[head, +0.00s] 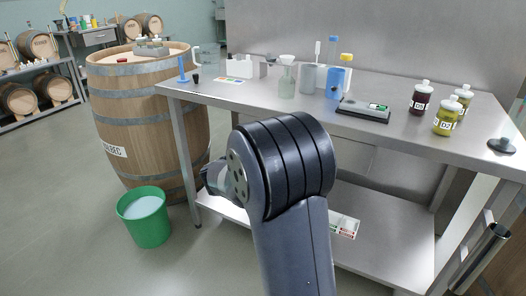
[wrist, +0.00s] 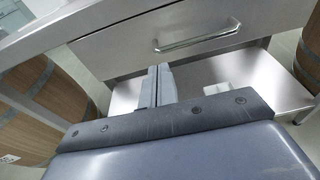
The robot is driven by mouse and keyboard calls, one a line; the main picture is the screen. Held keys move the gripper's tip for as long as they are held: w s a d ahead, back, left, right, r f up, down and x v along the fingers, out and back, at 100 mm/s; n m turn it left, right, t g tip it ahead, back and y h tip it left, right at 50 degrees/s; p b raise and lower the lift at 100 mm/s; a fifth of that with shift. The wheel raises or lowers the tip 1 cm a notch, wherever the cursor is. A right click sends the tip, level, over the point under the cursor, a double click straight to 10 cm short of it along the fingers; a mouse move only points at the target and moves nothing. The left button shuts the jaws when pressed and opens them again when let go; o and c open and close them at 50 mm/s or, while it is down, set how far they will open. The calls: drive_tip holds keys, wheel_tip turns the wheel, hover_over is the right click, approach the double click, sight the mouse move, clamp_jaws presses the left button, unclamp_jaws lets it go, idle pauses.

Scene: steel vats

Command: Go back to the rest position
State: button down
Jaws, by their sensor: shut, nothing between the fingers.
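My gripper (wrist: 157,86) is in the wrist view, with its two grey fingers together and nothing between them. It points toward a steel drawer front (wrist: 120,50) with a bar handle (wrist: 198,40) and the lower shelf under it. I cannot tell whether the fingers touch anything. In the head view my dark arm stands in front of the steel table (head: 270,98) and hides part of its front. The gripper's fingers cannot be made out there.
A large barrel (head: 150,120) stands left of the table, with a green bucket (head: 145,218) on the floor before it. Bottles, beakers and a scale (head: 362,112) stand on the table. A lower shelf (head: 400,245) runs beneath. Floor at the left is clear.

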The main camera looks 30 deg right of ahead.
drive_tip(key=p+v, duration=0.1)
drive_tip(key=v, duration=0.6)
drive_tip(key=shift+f, duration=0.1)
drive_tip(key=b+x, duration=0.2)
drive_tip(key=x, duration=1.1)
drive_tip(key=shift+w+d, duration=0.2)
drive_tip(key=shift+f, duration=0.2)
